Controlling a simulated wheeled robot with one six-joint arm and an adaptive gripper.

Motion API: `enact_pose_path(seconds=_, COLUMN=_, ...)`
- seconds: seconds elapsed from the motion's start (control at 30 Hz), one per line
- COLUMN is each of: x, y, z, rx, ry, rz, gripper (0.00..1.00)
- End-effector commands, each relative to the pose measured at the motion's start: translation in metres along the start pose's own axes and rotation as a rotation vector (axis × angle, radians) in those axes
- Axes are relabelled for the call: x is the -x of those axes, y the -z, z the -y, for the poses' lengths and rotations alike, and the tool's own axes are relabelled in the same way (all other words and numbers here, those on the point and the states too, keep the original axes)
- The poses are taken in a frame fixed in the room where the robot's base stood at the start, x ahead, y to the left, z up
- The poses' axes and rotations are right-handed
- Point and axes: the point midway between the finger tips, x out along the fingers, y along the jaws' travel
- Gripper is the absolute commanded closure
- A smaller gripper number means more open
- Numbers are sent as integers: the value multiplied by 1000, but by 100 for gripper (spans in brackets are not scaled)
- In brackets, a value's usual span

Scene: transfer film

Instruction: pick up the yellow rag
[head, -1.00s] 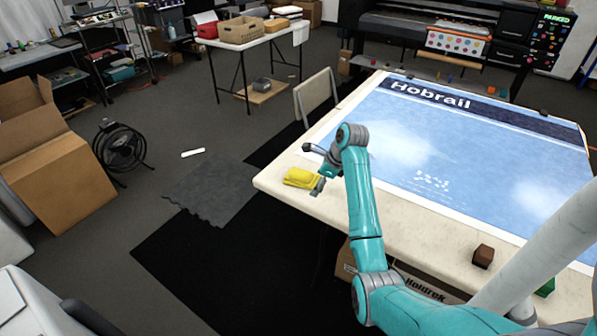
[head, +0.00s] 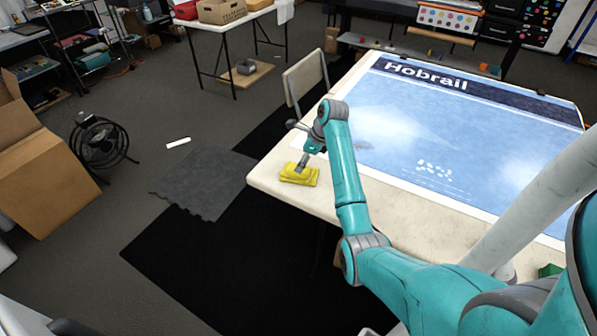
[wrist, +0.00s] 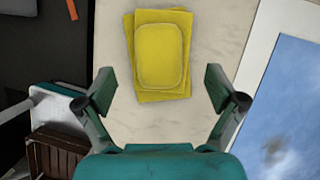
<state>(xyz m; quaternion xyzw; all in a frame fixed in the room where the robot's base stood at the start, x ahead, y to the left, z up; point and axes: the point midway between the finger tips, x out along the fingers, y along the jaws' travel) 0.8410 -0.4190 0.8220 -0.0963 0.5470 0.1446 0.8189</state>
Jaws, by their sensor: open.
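The yellow rag (head: 299,174) lies folded on the left end of the pale table (head: 262,182), near its edge. In the wrist view the rag (wrist: 160,55) is a layered yellow pad on the bare table top. My gripper (wrist: 160,88) is open and empty, its fingers spread to either side of the rag's near end. In the head view my gripper (head: 303,163) points down at the rag and covers part of it. I cannot tell the exact height of the fingers above the table.
A large blue printed sheet (head: 460,135) covers most of the table to the right. A chair (head: 305,78) stands at the table's far left side. A black fan (head: 100,142) and a cardboard box (head: 45,180) are on the floor at left. The table around the rag is clear.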

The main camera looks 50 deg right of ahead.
Motion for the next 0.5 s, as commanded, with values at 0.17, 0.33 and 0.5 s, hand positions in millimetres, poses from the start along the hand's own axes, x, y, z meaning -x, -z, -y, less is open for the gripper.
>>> enact_pose_path(seconds=0.17, x=-22, y=3, z=-1, rx=0, ry=-3, rz=-2, gripper=6)
enact_pose_path(seconds=0.33, x=-43, y=4, z=-1, rx=1, ry=-1, rz=-1, gripper=6)
enact_pose_path(seconds=0.5, x=-50, y=4, z=-1, rx=1, ry=1, rz=-1, gripper=6)
